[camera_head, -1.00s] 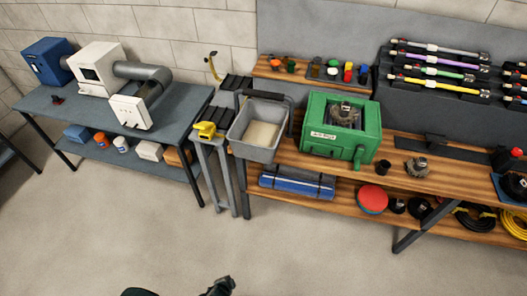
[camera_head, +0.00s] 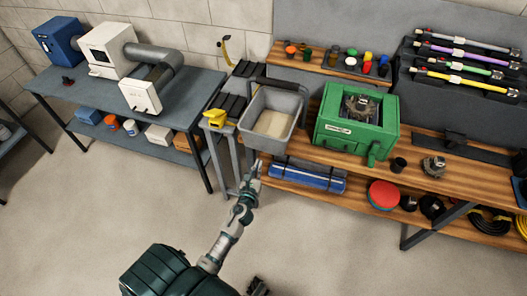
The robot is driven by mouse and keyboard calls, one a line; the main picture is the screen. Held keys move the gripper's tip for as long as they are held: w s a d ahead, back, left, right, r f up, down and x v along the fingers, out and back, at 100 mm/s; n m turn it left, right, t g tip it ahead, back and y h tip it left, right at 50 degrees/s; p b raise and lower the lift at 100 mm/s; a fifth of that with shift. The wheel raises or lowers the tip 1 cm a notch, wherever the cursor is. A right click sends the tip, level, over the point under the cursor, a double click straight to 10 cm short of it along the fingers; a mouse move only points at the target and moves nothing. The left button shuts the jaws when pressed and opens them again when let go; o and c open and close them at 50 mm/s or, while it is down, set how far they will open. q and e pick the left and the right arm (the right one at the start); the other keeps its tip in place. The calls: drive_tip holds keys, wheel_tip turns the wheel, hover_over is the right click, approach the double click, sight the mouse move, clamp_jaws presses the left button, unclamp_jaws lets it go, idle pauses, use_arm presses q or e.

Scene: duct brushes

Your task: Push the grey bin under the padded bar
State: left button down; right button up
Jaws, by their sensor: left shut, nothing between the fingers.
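The grey bin (camera_head: 264,143) stands upright at the left end of the wooden bench, open at the top with something pale inside. The black padded bar (camera_head: 276,84) arches at the bin's back edge. Most of the bin shows in front of the bar. My left gripper (camera_head: 257,165) is shut and empty, just below the bin's front wall in the picture. I cannot tell whether it touches the bin.
A green machine (camera_head: 352,132) stands close to the bin's right. A yellow tool (camera_head: 218,118) lies on a narrow stand at its left. A blue roll (camera_head: 308,174) lies on the shelf below. The floor in front is clear.

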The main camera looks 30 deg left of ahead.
sight(264, 147)
use_arm(q)
drive_tip(key=x, duration=0.3)
drive_tip(key=a+x, duration=0.1)
drive_tip(key=x, duration=0.2)
drive_tip(key=shift+a+f, duration=0.15)
drive_tip(key=shift+f, duration=0.1)
drive_tip(key=shift+w, duration=0.55)
drive_tip(key=shift+d+r, duration=0.15)
drive_tip(key=shift+d, duration=0.25)
use_arm(e)
drive_tip(key=shift+w+a+r, duration=0.1)
drive_tip(key=shift+w+r, duration=0.05)
drive_tip(key=shift+w, duration=0.1)
drive_tip(key=shift+s, duration=0.1)
use_arm(q)
drive_tip(key=shift+w+a, duration=0.15)
drive_tip(key=shift+w, duration=0.05)
drive_tip(key=b+x, duration=0.1)
drive_tip(key=x, duration=0.3)
drive_tip(key=b+x, duration=0.1)
drive_tip(key=x, duration=0.2)
drive_tip(key=shift+w+a, duration=0.35)
drive_tip(key=shift+w, duration=0.15)
drive_tip(key=shift+d, duration=0.15)
use_arm(e)
drive_tip(key=w+r, duration=0.2)
drive_tip(key=r, duration=0.1)
drive_tip(key=shift+w+a+r, duration=0.15)
drive_tip(key=shift+w+a, duration=0.2)
